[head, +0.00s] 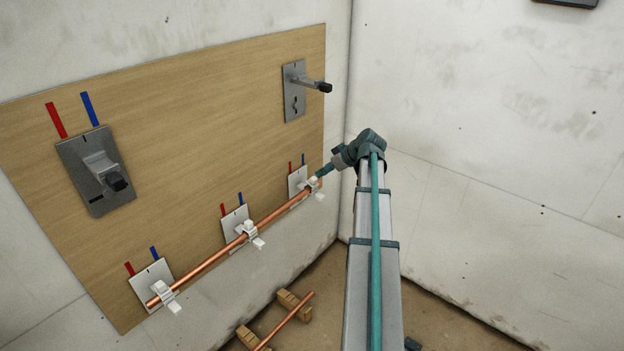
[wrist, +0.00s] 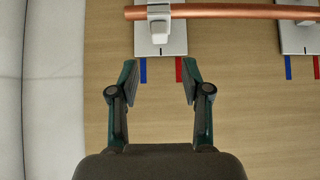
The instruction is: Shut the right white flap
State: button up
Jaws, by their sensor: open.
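The right white flap (head: 319,194) is on the rightmost of three white brackets on the wooden board. It sticks out from the board below the copper pipe (head: 275,217) and looks open. In the wrist view its bracket (wrist: 174,40) is at the top centre, with a white clip part (wrist: 159,25) in front of the pipe; the top is cut off by the frame. My gripper (head: 319,176) is beside this bracket. In the wrist view my gripper (wrist: 158,72) is open and empty, its fingertips just short of the bracket in the picture; contact cannot be told.
The left (head: 167,296) and middle (head: 250,233) white clips also stick out along the pipe. Grey lever plates are at upper left (head: 96,172) and upper right (head: 294,92). A white side wall (wrist: 50,90) stands close to my gripper. Another pipe rests on wooden blocks (head: 294,304) below.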

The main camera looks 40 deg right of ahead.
aim_at(313, 177)
jog(key=b+x, duration=0.1)
jog(key=x, duration=0.7)
jog(key=shift+w+f, duration=0.2)
jog(key=shift+f, duration=0.1)
grip_shut()
jog(key=p, duration=0.1)
jog(key=w+g+p, duration=0.1)
jog(key=p, duration=0.1)
jog(key=shift+a+r, duration=0.1)
jog(key=shift+r, duration=0.2)
jog(key=shift+w+f+g+p, duration=0.15)
jog(key=shift+f+g+p, duration=0.05)
jog(key=shift+g+p, duration=0.65)
jog(key=shift+a+f+g+h, duration=0.1)
jog(key=shift+f+g+h, duration=0.15)
jog(key=shift+f+h, duration=0.05)
grip_release()
